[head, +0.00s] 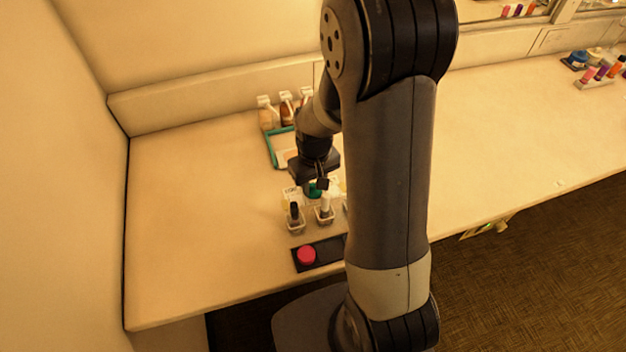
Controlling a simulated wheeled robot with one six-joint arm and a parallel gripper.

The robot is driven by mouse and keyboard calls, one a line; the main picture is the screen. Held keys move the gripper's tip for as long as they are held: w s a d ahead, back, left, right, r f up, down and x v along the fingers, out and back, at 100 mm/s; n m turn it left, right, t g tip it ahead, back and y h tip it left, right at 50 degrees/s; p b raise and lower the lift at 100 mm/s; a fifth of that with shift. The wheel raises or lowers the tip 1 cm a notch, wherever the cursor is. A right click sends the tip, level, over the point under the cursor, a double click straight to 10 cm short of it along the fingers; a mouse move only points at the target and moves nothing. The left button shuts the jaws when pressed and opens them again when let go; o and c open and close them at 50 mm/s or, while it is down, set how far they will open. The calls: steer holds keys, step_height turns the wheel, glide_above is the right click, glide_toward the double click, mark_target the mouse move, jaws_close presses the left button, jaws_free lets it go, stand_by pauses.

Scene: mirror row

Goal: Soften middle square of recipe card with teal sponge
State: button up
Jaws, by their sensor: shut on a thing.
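My gripper (319,184) points down over the counter, left of my arm's big link. It is shut on a small teal-green thing (314,191), which looks like the teal sponge; small cups around it partly hide it. Whether it touches anything below is not clear. A teal-rimmed tray (270,149) lies behind the gripper with a pale sheet (287,158) in it, partly covered by my arm. I cannot tell whether this sheet is the recipe card, and no squares can be made out.
Small holders with a dark-topped bottle (294,212) and a white-topped one (325,203) stand just in front. A dark strip with a pink-red round thing (306,255) lies nearer. Several bottles (286,107) stand at the back. The counter's left side (190,220) is clear.

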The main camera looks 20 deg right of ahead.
steer(key=shift+s+f+b, duration=0.25)
steer(key=shift+s+b, duration=0.05)
steer(key=shift+s, duration=0.95)
steer(key=shift+w+r, duration=0.15)
steer(key=shift+w, duration=1.7)
steer(key=shift+s, duration=1.9)
steer(key=shift+w, duration=1.95)
steer(key=shift+s, duration=2)
step_height(320, 180, up, 7)
steer(key=p, duration=0.5)
